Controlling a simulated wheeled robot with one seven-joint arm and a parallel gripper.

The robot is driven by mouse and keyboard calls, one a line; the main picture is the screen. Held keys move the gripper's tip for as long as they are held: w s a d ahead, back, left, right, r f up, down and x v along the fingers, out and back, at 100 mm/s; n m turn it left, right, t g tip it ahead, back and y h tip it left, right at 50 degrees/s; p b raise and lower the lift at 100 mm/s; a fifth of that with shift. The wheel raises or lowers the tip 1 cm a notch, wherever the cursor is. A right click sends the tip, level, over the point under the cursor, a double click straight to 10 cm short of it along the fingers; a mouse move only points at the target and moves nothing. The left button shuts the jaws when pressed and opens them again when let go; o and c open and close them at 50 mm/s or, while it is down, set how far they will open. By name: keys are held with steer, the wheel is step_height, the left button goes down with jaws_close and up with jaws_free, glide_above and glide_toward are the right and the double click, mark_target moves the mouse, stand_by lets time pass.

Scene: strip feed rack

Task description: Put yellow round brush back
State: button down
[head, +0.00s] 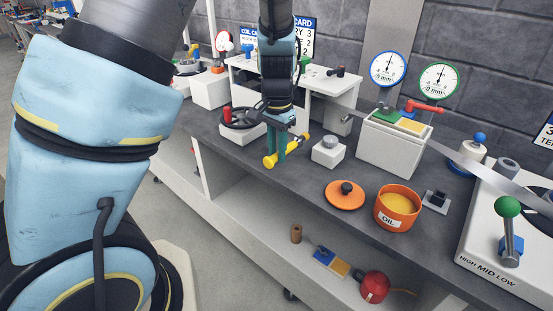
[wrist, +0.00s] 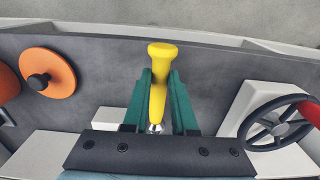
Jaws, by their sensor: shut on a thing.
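The yellow round brush (head: 270,162) is between the green fingers of my gripper (head: 276,150), near the front edge of the grey bench. The wrist view shows its yellow handle (wrist: 158,88) with a wide rounded end, lying between the two fingers (wrist: 159,98). A shiny metal collar shows at its lower end there; the bristles are hidden. In the head view it lies slantwise and sticks out on both sides of the fingers. I cannot tell whether it touches the bench.
A black handwheel on a white block (head: 239,131) stands left of my gripper. A small white block with a grey knob (head: 327,152) stands to the right. An orange lid (head: 345,195) and an orange oil pot (head: 397,208) are farther right. A lower shelf (head: 260,225) holds several things.

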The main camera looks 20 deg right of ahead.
steer(key=shift+f, duration=1.5)
steer(key=shift+f, duration=0.1)
steer(key=shift+f, duration=0.15)
steer(key=c, duration=0.7)
jaws_free()
step_height(320, 180, up, 12)
steer(key=shift+r+b, duration=0.25)
steer(key=shift+b, duration=0.35)
steer(key=s+a+n, duration=0.1)
steer(key=a+n, duration=0.2)
steer(key=a, duration=0.6)
steer(key=a+f+n+t, duration=0.1)
steer(key=a+n, duration=0.3)
steer(key=a, duration=0.5)
steer(key=s+a+f+n, duration=0.1)
steer(key=a+n, duration=0.3)
steer(key=a, duration=0.5)
steer(key=shift+s+a, duration=0.3)
